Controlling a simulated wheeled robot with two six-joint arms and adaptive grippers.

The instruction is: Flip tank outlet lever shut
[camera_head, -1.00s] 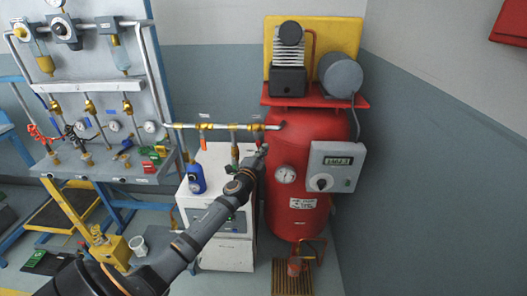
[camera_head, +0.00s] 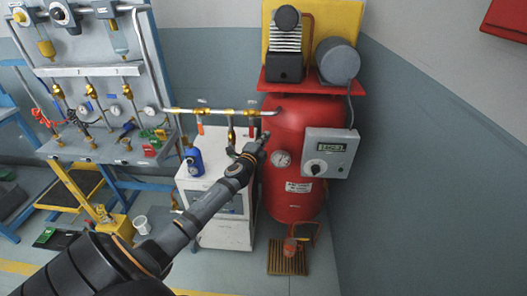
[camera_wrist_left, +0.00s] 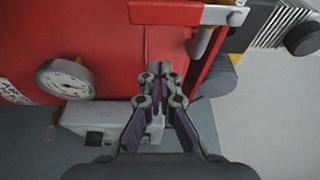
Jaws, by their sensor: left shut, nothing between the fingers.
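The red tank (camera_head: 290,205) stands at centre right in the head view, with a metal outlet pipe (camera_head: 275,112) running left from its upper side. A lever (camera_head: 251,130) hangs down from the yellow fitting nearest the tank, just left of my gripper. My left gripper (camera_head: 265,136) is shut and empty in front of the tank, below the pipe; I cannot tell if it touches the lever. In the left wrist view the closed fingers (camera_wrist_left: 159,70) point at the red tank wall, and no lever is clear there. My right gripper is not in view.
A pressure gauge (camera_head: 281,159) and grey control box (camera_head: 328,153) are on the tank's front. A valve panel (camera_head: 95,65) is at left.

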